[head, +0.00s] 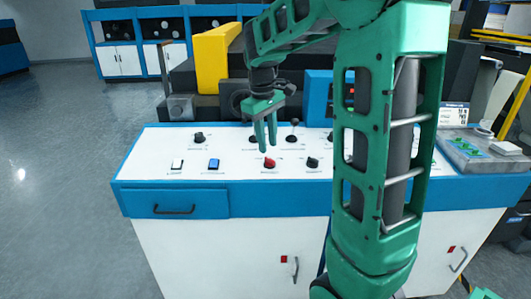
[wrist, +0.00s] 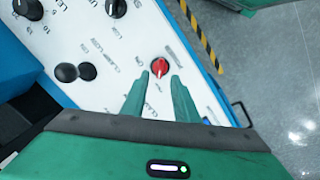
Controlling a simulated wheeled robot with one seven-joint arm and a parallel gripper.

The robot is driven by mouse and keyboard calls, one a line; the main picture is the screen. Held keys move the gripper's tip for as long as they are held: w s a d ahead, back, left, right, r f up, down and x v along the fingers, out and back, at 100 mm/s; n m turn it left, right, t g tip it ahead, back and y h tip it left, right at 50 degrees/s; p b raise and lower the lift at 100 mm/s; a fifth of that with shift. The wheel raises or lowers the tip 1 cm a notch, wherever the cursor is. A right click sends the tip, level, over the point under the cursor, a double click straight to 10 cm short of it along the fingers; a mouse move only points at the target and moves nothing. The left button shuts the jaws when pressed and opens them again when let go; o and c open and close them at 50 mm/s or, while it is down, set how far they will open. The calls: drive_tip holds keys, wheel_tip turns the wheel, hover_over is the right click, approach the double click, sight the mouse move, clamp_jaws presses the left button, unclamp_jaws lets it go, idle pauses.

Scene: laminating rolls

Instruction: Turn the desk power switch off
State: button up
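A red rotary knob (head: 269,163) sits on the white top of the control desk (head: 140,150); its label is too small to read, so I cannot confirm that it is the power switch. It also shows in the wrist view (wrist: 160,67), just beyond my fingertips. My gripper (head: 264,148) points down above the desk, close to the red knob. In the wrist view my gripper (wrist: 159,78) has its two fingers apart with nothing between them. The knob lines up with the gap. I cannot tell whether the fingertips touch it.
A black knob (head: 312,162) stands right of the red one. A white rocker (head: 177,164) and a blue rocker (head: 214,164) lie to the left. Other black knobs and a black joystick (head: 292,137) stand behind. My arm hides the desk's right part.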

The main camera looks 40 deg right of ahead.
drive_tip(key=r, duration=0.5)
drive_tip(key=shift+a+r, duration=0.1)
drive_tip(key=shift+a, duration=0.25)
drive_tip(key=shift+s, duration=0.1)
drive_tip(key=s+f+m, duration=0.3)
drive_tip(key=s, duration=0.6)
drive_tip(key=s+a+f+m+y, duration=0.1)
drive_tip(key=s+f, duration=0.3)
drive_tip(key=s, duration=0.6)
drive_tip(key=s+a+f+m, duration=0.1)
drive_tip(key=s+f+m, duration=0.2)
drive_tip(key=s, duration=0.6)
drive_tip(key=shift+s+a+f+m+y, duration=0.15)
drive_tip(key=shift+s+f+m+y, duration=0.2)
drive_tip(key=shift+m, duration=0.45)
